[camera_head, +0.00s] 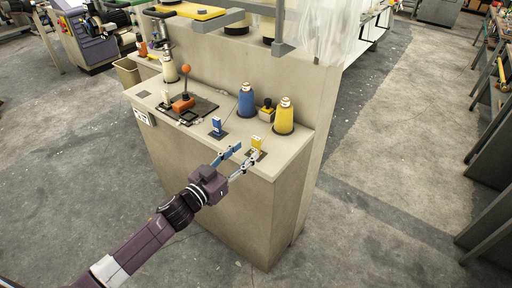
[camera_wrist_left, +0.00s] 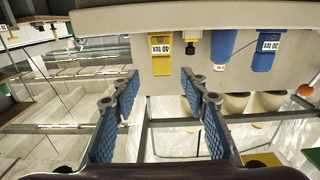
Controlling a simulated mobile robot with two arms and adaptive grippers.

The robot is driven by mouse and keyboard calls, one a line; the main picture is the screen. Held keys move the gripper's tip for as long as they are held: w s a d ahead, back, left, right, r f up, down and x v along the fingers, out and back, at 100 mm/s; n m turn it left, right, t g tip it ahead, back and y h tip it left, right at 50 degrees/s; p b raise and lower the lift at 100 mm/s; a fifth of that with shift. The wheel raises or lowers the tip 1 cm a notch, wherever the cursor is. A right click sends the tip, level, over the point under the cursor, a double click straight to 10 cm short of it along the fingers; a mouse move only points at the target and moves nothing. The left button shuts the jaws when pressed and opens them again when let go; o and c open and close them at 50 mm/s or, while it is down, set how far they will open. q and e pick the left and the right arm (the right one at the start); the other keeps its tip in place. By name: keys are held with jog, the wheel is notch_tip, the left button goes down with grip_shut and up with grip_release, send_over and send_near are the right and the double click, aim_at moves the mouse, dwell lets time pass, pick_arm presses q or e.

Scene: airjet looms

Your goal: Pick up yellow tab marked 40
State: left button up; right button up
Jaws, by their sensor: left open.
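The yellow tab (camera_head: 256,142) stands upright near the front right edge of the beige cabinet top (camera_head: 160,97). In the left wrist view the yellow tab (camera_wrist_left: 161,52) shows its white label, upside down, reading 40 tex. My left gripper (camera_head: 246,151) is open and empty, just in front of the tab. In the left wrist view the tab appears between and beyond the two blue-padded fingers (camera_wrist_left: 160,82); no contact shows. A blue tab (camera_head: 217,125) stands to its left; in the left wrist view the blue tab (camera_wrist_left: 265,50) reads 30 tex. My right gripper is out of view.
A yellow cone (camera_head: 284,118) and a blue cone (camera_head: 246,102) stand behind the tabs, with a small yellow-and-black knob (camera_head: 266,107) between them. An orange-knobbed lever (camera_head: 184,97) and a cream cone (camera_head: 169,68) are further left.

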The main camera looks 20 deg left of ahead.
aim_at(254, 144)
pick_arm(q)
jog(key=shift+x, duration=0.9)
jog(key=p+x, duration=0.1)
jog(key=x, duration=0.3)
jog(key=shift+w+a+f+p, duration=0.15)
jog(key=shift+w+p, duration=0.1)
jog(key=shift+p, duration=0.15)
jog(key=shift+w+d+f, duration=0.15)
jog(key=shift+w+d, duration=0.1)
jog(key=shift+w, duration=0.15)
jog(key=shift+s, duration=0.1)
jog(key=shift+c, duration=0.9)
grip_shut()
